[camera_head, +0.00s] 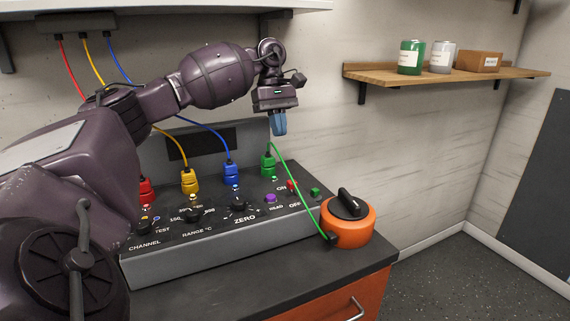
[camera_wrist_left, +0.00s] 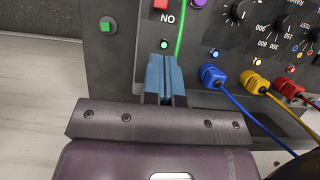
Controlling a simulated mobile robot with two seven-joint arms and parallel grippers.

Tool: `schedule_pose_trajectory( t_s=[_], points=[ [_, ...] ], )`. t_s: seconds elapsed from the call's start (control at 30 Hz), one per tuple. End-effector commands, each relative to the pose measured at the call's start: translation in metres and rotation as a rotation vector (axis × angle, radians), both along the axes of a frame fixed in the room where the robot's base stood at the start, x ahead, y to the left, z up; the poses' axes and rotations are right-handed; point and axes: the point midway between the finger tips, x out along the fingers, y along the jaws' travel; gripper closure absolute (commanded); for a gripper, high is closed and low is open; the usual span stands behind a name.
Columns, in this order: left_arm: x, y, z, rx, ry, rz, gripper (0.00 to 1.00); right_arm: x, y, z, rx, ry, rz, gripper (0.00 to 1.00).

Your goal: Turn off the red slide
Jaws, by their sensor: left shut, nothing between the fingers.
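The red slide (camera_head: 291,187) is a small red switch at the right end of the sloped black control panel, above the "OFF" label. In the left wrist view the red slide (camera_wrist_left: 161,4) is cut by the top edge, beside an upside-down "ON" label. My left gripper (camera_head: 279,123) has blue fingers, pressed together and empty. It hangs above the back right of the panel, apart from the slide. The fingers (camera_wrist_left: 165,75) also show in the left wrist view, just short of a lit green lamp (camera_wrist_left: 164,44). My right gripper is not in view.
A green plug (camera_head: 268,165) with a green cable stands close behind the slide. A green button (camera_head: 315,192) and a purple button (camera_head: 270,198) flank it. An orange round device (camera_head: 362,232) with a black handle sits at the bench's right. Blue (camera_head: 231,173) and yellow (camera_head: 190,181) plugs stand further left.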

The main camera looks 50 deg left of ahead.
Motion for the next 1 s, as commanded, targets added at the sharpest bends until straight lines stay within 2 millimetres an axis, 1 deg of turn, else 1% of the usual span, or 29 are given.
schedule_pose_trajectory(
  t_s=[0.17,0.6,0.8,1.0],
  points=[
    [-0.002,-0.004,-0.013,0.0,0.004,-0.001,1.0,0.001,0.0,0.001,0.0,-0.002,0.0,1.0],
    [-0.009,-0.029,-0.076,-0.002,0.005,0.0,1.0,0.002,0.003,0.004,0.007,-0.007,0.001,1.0],
    [-0.01,-0.035,-0.09,-0.001,0.003,0.001,1.0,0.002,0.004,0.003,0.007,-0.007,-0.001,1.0],
    [-0.01,-0.036,-0.094,-0.002,0.001,0.002,1.0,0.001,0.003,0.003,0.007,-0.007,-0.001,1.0]
  ],
)
